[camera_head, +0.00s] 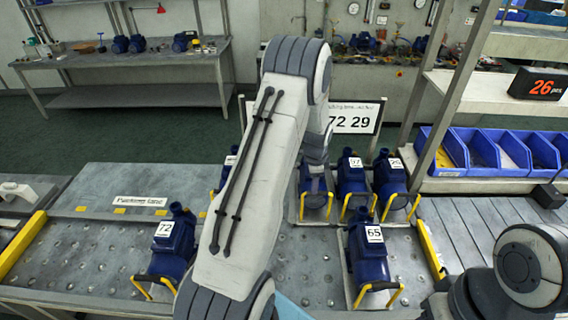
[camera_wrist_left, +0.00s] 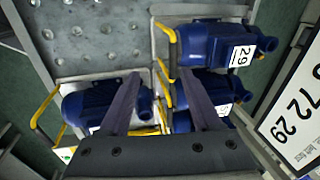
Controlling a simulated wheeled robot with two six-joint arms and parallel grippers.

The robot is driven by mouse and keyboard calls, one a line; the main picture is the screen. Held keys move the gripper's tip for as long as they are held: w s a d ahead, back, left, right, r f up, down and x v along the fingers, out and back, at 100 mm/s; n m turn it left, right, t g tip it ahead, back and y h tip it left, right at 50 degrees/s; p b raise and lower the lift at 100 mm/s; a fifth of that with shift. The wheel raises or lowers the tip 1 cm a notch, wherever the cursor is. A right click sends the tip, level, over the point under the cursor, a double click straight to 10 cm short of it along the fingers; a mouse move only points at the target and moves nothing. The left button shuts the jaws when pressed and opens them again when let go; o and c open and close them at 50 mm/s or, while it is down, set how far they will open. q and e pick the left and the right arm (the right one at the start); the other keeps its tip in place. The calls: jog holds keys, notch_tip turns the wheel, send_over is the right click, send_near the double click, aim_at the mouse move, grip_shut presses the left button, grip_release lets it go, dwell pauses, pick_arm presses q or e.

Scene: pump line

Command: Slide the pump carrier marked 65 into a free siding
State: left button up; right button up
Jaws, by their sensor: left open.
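The pump marked 65 (camera_head: 368,258) stands on a grey carrier with a yellow handle (camera_head: 380,292) at the front right of the conveyor table. The pump marked 72 (camera_head: 172,245) stands on its carrier at the front left. Behind, a row of blue pumps includes one marked 57 (camera_head: 351,180); my left arm hides part of this row. My left gripper (camera_wrist_left: 158,76) is open in the left wrist view. Its fingers lie across the view, over blue pumps, near one marked 29 (camera_wrist_left: 215,50). Whether they touch anything cannot be told. My right gripper is out of view.
Yellow bars (camera_head: 22,246) edge the ball-studded table (camera_head: 80,255). Its stretch between pumps 72 and 65 is partly hidden by my left arm. Blue bins (camera_head: 480,150) and a shelf post stand at the right.

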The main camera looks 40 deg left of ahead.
pick_arm(q)
jog(key=s+a+f+p, duration=0.2)
jog(key=a+f, duration=0.3)
jog(key=a, duration=0.7)
jog(key=b, duration=1.3)
send_over(387, 284)
jog(key=shift+m+y, duration=0.3)
jog(key=shift+m, duration=0.1)
jog(key=f+b, duration=0.5)
jog(key=f, duration=0.1)
jog(key=shift+s+f, duration=0.1)
jog(key=shift+s, duration=0.1)
jog(key=shift+w+a+f+b, duration=0.1)
jog(key=shift+w+f+b, duration=0.1)
jog(key=shift+f+b, duration=0.35)
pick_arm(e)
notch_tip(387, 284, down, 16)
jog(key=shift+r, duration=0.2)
